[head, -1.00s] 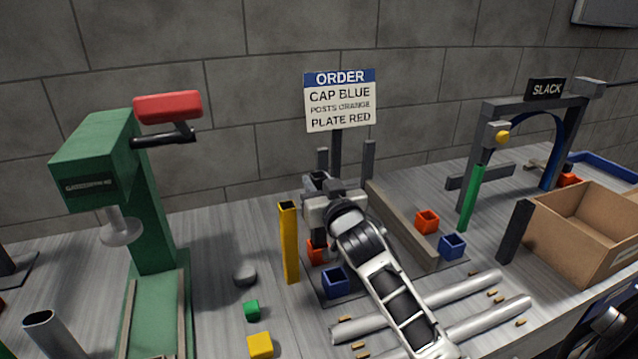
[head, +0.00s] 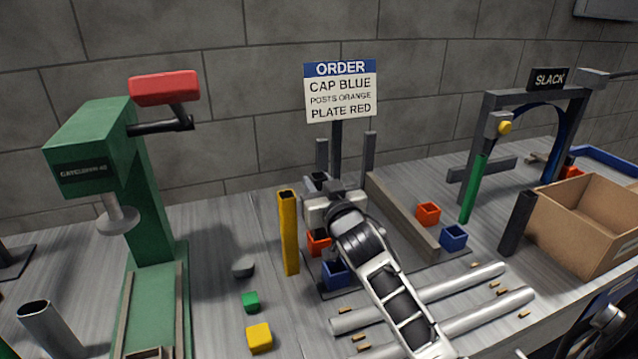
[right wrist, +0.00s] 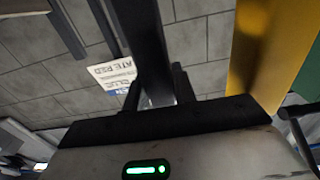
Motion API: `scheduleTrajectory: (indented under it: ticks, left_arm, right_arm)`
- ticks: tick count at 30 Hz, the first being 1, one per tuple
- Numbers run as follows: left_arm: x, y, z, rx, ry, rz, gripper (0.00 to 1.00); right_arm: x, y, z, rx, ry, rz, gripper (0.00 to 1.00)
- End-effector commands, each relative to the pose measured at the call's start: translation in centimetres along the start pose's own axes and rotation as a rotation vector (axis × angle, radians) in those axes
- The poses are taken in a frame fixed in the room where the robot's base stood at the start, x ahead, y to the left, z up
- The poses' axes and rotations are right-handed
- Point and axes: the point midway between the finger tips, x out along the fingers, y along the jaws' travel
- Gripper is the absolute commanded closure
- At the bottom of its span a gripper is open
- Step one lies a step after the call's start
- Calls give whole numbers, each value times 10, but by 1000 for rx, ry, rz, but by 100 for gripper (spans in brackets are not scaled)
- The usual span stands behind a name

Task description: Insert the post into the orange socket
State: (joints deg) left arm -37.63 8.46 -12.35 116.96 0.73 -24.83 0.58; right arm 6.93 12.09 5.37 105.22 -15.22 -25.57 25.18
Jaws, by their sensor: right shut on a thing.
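My right gripper (head: 320,217) is shut on a dark grey post, which shows between its fingers in the right wrist view (right wrist: 146,45). In the head view the gripper is directly above an orange socket (head: 319,245) on the dark base plate. The post's lower end is mostly hidden, so I cannot tell whether it is inside that socket. A blue socket (head: 334,274) is just in front, partly behind my right arm. A second orange socket (head: 428,214) and a second blue one (head: 454,237) stand further right.
A tall yellow post (head: 288,233) stands close left of the gripper. The order sign (head: 340,92) and grey uprights are behind. A grey rail (head: 405,220) is to the right. A green press (head: 150,200), pipes (head: 460,285) and a cardboard box (head: 585,230) surround the area.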

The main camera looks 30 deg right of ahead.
Motion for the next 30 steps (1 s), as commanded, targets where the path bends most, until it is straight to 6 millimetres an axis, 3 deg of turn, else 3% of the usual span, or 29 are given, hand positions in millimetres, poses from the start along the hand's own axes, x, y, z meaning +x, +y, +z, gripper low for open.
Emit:
scheduleTrajectory:
  ticks: [30]
  left_arm:
    - [6, 0, 10, -3, 9, 0, 64]
  right_arm:
    - [0, 0, 26, 0, 1, 0, 100]
